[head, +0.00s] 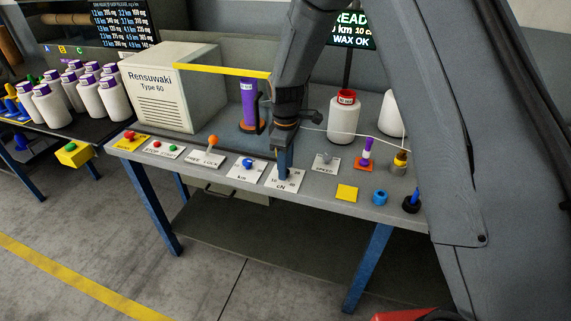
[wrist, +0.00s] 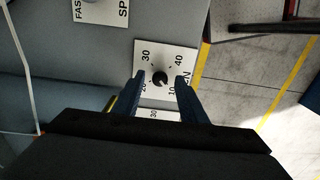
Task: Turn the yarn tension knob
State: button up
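The yarn tension knob (wrist: 160,79) is a small black dial on a white plate (wrist: 183,52) marked 10, 20, 30, 40 and cN. In the wrist view it lies between the tips of my gripper (wrist: 159,75), with a visible gap on each side. My gripper is open and points down at the plate. In the head view my gripper (head: 284,164) is over the cN plate (head: 292,185) at the front of the table and hides the knob. I cannot tell whether the fingertips are level with the knob or above it. The pointer direction is unclear.
On the left are the km plate with a blue knob (head: 247,164) and an orange-topped lever (head: 212,141). On the right are the speed plate's grey knob (head: 325,158), a yellow pad (head: 347,192) and a blue ring (head: 380,197). A purple bobbin (head: 248,103) stands behind.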

grip_shut()
dwell(0.4)
